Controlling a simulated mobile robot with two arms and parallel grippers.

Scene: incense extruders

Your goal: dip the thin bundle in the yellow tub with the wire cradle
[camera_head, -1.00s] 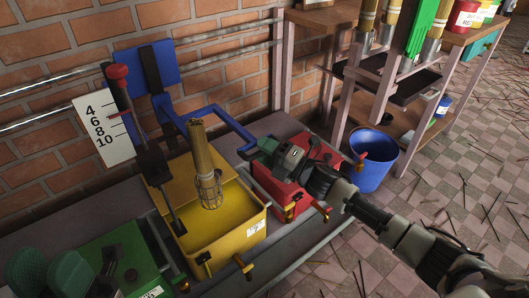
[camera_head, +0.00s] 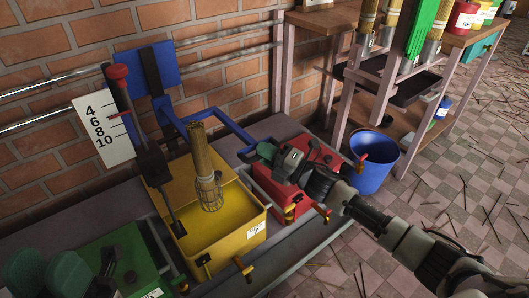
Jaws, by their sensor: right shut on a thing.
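The yellow tub (camera_head: 243,240) stands in the middle of the bench and holds yellow liquid. The thin tan bundle (camera_head: 201,152) stands nearly upright in the wire cradle (camera_head: 210,192), whose lower end is at the liquid. A blue lever frame (camera_head: 222,122) runs from the wall post past the bundle to the right. My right gripper (camera_head: 268,156), with green pads, is shut at that frame's near end, above the red tub; its fingers hide the exact grip. My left gripper (camera_head: 48,274) is at the bottom left, its green pads apart, over the green tub (camera_head: 108,252).
The red tub (camera_head: 310,165) is right of the yellow one. A white scale plate marked 4 to 10 (camera_head: 103,132) and a red-knobbed lever (camera_head: 117,72) stand behind. A blue bucket (camera_head: 372,165) is on the floor beside a shelf rack (camera_head: 400,140). Loose sticks litter the floor.

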